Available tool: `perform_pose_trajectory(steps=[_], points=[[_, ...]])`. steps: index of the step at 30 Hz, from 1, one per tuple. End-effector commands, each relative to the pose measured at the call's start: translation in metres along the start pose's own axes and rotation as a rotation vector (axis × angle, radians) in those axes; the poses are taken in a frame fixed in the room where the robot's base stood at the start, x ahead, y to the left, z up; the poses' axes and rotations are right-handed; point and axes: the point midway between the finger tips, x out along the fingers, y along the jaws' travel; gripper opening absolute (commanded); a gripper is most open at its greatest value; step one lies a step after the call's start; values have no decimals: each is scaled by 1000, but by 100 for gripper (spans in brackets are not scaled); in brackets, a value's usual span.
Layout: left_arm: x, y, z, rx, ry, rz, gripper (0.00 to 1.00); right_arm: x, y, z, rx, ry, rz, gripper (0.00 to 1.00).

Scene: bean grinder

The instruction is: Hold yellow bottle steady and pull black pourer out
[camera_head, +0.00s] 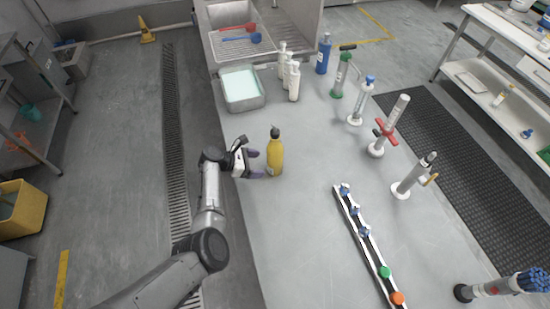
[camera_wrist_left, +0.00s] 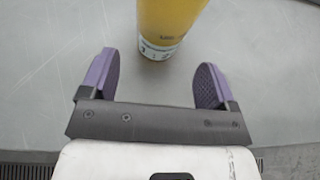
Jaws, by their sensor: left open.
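The yellow bottle (camera_head: 275,157) stands upright near the left edge of the grey table. Its dark pourer (camera_head: 275,132) sits in its top. In the left wrist view the lower part of the yellow bottle (camera_wrist_left: 170,22) shows ahead of the fingers, with a white printed band near its base; its top is out of frame. My left gripper (camera_head: 256,165) is at the table's left edge, just left of the bottle. Its purple fingers (camera_wrist_left: 163,82) are open and empty, pointing toward the bottle, which stands beyond the fingertips. My right gripper is not in view.
White bottles (camera_head: 293,80), a blue bottle (camera_head: 323,54) and a tray (camera_head: 242,89) stand farther back by the sink (camera_head: 208,43). Several upright devices, including a red-handled one (camera_head: 385,131), stand to the right. A narrow rack (camera_head: 375,253) lies in front; the table around the bottle is clear.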

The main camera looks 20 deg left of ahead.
Motion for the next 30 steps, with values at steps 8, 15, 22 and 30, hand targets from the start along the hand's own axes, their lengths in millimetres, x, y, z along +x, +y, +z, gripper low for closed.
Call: perform_pose_trajectory(steps=[8,15,22,30], points=[[38,0,-2,1,-1,-1,82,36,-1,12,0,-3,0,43],[60,0,-1,2,-1,-1,82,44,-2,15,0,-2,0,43],[69,0,-1,1,0,0,82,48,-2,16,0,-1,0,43],[70,0,0,2,0,-1,82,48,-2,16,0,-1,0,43]])
